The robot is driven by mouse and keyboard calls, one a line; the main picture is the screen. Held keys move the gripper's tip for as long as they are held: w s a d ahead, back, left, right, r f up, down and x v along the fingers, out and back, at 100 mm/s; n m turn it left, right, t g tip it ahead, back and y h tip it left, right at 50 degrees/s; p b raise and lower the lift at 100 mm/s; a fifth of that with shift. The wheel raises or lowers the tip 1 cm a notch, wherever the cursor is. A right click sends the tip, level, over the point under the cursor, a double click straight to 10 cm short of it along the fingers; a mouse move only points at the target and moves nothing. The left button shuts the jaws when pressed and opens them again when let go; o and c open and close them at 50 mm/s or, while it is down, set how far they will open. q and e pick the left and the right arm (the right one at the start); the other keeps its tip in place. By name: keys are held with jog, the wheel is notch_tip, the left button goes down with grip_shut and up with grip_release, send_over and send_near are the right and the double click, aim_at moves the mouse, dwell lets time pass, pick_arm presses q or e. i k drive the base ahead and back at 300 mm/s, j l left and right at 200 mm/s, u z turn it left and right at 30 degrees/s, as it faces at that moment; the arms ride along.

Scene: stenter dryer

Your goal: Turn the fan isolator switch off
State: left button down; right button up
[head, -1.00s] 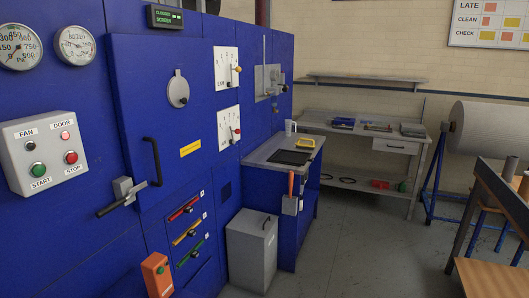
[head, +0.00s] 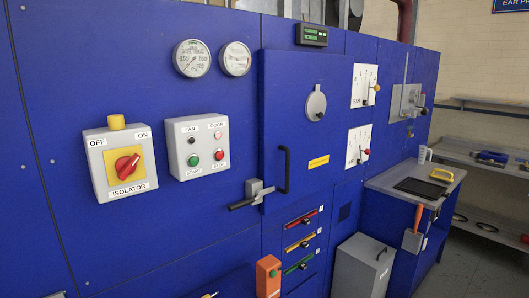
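The fan isolator is a grey box (head: 106,183) on the blue panel at the left of the head view. It carries a red rotary switch (head: 127,166) on a yellow plate, with OFF marked at upper left, ON at upper right and ISOLATOR below. The red handle is tilted, its upper end leaning right toward ON. A yellow cap (head: 117,122) sits on top of the box. Neither of my grippers can be made out in the view, and nothing touches the switch.
A grey FAN/DOOR button box (head: 199,148) is mounted just right of the isolator. Further right are a door handle (head: 284,170) and a latch (head: 252,194) that stick out. An orange box (head: 268,276) stands low.

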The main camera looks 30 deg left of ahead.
aim_at(125, 166)
jog(key=u, duration=1.7)
